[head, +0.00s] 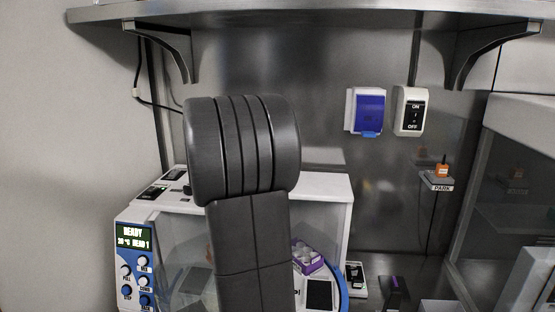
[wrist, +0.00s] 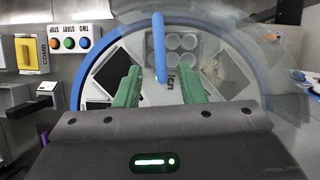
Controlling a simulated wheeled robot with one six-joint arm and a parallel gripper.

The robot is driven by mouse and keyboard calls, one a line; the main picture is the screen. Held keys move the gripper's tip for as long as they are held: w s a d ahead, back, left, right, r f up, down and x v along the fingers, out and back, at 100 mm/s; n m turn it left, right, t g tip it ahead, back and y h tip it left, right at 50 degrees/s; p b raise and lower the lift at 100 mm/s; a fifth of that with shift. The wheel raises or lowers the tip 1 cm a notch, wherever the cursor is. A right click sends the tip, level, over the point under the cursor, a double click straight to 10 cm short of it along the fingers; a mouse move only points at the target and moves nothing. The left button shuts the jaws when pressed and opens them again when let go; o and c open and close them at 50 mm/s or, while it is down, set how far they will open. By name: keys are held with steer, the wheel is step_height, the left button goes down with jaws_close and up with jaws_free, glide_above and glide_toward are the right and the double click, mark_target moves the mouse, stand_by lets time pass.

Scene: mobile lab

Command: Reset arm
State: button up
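My gripper (wrist: 160,76) shows in the wrist view with its two green fingers apart and nothing held between them. It is over a round, blue-rimmed platform (wrist: 88,66) of a bench machine. A blue bar (wrist: 158,48) stands upright in the picture beyond and between the fingertips; I cannot tell how far it is from them. In the head view my dark arm fills the middle and hides my gripper. It also covers much of the white machine (head: 325,186) with a blue control panel (head: 133,262) whose display reads READY.
A holder with round wells (wrist: 181,42) sits on the platform. A purple rack (head: 308,256) shows right of my arm. A panel with coloured buttons (wrist: 69,43) and a yellow switch (wrist: 27,51) are at left. A steel shelf (head: 300,14) hangs above.

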steer(key=x, duration=0.5)
steer(key=shift+s+f, duration=0.1)
steer(key=shift+f, duration=0.15)
steer(key=shift+r, duration=0.15)
steer(key=v, duration=1.4)
steer(key=x, duration=1.4)
steer(key=shift+d, duration=0.3)
steer(key=shift+d+n, duration=0.35)
steer(key=shift+n, duration=0.05)
